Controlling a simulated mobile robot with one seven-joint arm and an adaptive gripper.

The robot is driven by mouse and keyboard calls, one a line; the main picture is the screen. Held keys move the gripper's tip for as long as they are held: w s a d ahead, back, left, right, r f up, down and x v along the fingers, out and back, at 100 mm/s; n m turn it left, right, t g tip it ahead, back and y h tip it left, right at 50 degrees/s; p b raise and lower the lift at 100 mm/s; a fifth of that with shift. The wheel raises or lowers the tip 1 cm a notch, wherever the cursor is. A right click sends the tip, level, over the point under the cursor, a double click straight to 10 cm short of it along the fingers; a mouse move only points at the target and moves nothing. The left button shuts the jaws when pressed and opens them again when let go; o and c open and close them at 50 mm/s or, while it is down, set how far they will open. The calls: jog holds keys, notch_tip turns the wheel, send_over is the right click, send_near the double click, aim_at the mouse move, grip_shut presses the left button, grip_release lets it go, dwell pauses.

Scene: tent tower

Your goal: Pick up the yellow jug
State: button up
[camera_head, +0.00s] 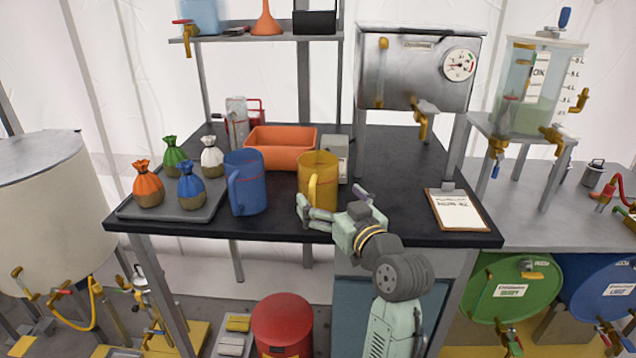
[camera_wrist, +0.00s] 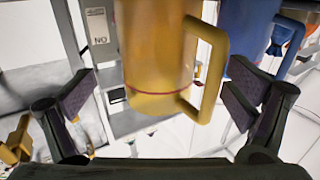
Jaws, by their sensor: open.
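The yellow jug (camera_head: 318,177) stands upright on the black tabletop near its front edge, right of the blue jug. My gripper (camera_head: 334,204) is open right in front of it, with fingers spread to either side low on the jug. In the wrist view the yellow jug (camera_wrist: 158,55) fills the upper middle, its handle on the right. The open fingers (camera_wrist: 160,105) show at left and right, with the jug ahead between them. I cannot tell whether either finger touches it.
The blue jug (camera_head: 246,183) stands close on the left; it also shows in the wrist view (camera_wrist: 250,35). An orange bin (camera_head: 280,146) is behind. A tray (camera_head: 160,211) holds several tied sacks. A clipboard (camera_head: 457,211) lies at right. The tabletop between jug and clipboard is mostly clear.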

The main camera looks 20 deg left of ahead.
aim_at(327, 192)
jog(key=p+x, duration=0.1)
jog(key=x, duration=0.3)
jog(key=shift+w+a, duration=0.1)
jog(key=shift+w, duration=0.15)
jog(key=shift+c, duration=0.2)
jog(key=shift+r, duration=0.1)
jog(key=c, duration=1.3)
